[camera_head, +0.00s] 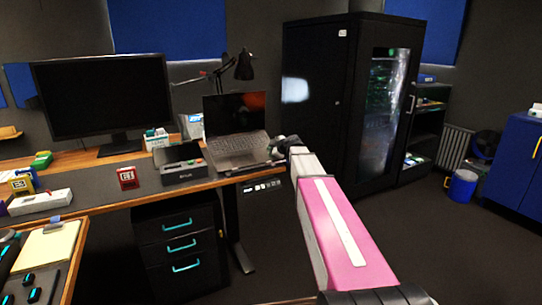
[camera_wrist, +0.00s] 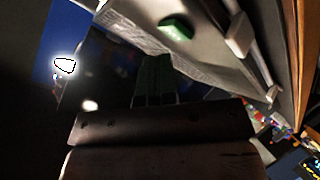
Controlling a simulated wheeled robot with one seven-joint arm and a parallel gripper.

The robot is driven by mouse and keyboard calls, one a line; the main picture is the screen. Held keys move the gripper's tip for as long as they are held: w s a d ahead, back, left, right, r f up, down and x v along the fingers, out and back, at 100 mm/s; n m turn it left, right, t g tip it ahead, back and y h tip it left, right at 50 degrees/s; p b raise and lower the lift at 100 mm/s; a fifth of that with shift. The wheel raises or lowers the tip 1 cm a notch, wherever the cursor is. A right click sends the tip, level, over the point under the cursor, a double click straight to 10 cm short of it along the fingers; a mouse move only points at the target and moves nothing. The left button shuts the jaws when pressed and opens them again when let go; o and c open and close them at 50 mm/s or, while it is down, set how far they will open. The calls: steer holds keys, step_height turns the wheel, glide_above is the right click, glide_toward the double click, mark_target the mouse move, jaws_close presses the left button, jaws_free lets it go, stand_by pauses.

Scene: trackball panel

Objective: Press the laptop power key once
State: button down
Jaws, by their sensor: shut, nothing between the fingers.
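An open laptop (camera_head: 236,145) with a dark screen stands on the right end of the desk. My gripper (camera_head: 279,144) is at the laptop's right side, close to the keyboard deck's edge. It looks small and dark there, and whether it touches the laptop cannot be told. In the wrist view my gripper's dark fingers (camera_wrist: 153,84) are shut together and empty, pointing toward the laptop's keyboard (camera_wrist: 150,52). The power key cannot be made out in either view.
A black tray (camera_head: 183,170) sits left of the laptop, and a desk lamp (camera_head: 244,67) stands behind it. A large monitor (camera_head: 103,93) is further left. A tall black cabinet (camera_head: 318,92) rises behind my arm. A green block (camera_wrist: 176,27) shows in the wrist view.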

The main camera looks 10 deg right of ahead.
steer(key=shift+r, duration=0.1)
steer(key=r, duration=0.1)
steer(key=s+r, duration=0.1)
steer(key=r, duration=0.2)
steer(key=shift+s+d+r, duration=0.25)
steer(key=shift+s+d, duration=0.05)
steer(key=shift+s, duration=0.1)
stand_by(0.7)
steer(key=s+a+f+m+g+h, duration=0.25)
steer(key=s+f+m+g, duration=0.35)
steer(key=s+f, duration=1.1)
steer(key=s+d+f+m+g+h, duration=0.1)
steer(key=s+f+m+g+h, duration=0.1)
steer(key=s+f, duration=0.5)
steer(key=s+d+f+m+g+h, duration=0.1)
steer(key=s+f+m+g, duration=0.3)
steer(key=s, duration=0.8)
step_height(320, 180, down, 3)
steer(key=m, duration=0.3)
steer(key=shift+d+h, duration=0.3)
steer(key=shift+h, duration=0.05)
